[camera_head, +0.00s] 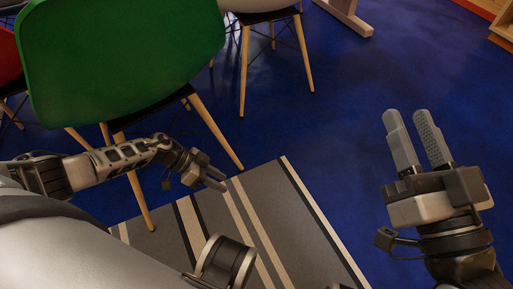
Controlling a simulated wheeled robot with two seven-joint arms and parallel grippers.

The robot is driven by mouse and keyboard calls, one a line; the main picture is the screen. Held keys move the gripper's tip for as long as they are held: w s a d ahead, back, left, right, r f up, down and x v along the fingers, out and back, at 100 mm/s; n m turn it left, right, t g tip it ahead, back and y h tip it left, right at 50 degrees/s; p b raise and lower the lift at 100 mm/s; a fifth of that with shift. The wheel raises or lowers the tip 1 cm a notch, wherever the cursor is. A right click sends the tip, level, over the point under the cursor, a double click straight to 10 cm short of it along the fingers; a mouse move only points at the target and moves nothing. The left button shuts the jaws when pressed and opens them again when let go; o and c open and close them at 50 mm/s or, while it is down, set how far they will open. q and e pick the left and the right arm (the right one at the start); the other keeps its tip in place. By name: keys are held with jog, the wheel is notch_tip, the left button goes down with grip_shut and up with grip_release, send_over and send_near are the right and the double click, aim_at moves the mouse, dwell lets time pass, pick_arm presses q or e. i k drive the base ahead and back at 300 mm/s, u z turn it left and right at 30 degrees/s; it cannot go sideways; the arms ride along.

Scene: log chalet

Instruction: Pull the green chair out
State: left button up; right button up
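The green chair (120,55) is at the upper left, with its broad green shell facing me. Its light wooden legs stand partly on the striped rug and partly on the blue floor. My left gripper (221,181) is low near the chair's legs, below and right of the shell. It looks empty, but the gap between its fingers is too small to judge. My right gripper (408,116) is at the right, well away from the chair, with its two fingers apart and nothing between them.
A grey striped rug (290,215) lies below the chair. A white chair (258,5) with wooden legs stands behind, and a red chair (8,60) is at the left edge. A wooden foot (345,15) stands at the top. Blue floor is clear at centre right.

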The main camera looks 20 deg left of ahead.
aim_at(115, 65)
jog(key=z, duration=0.95)
jog(key=i, duration=2.45)
jog(key=u, duration=3.8)
jog(key=i, duration=1)
jog(key=u, duration=0.05)
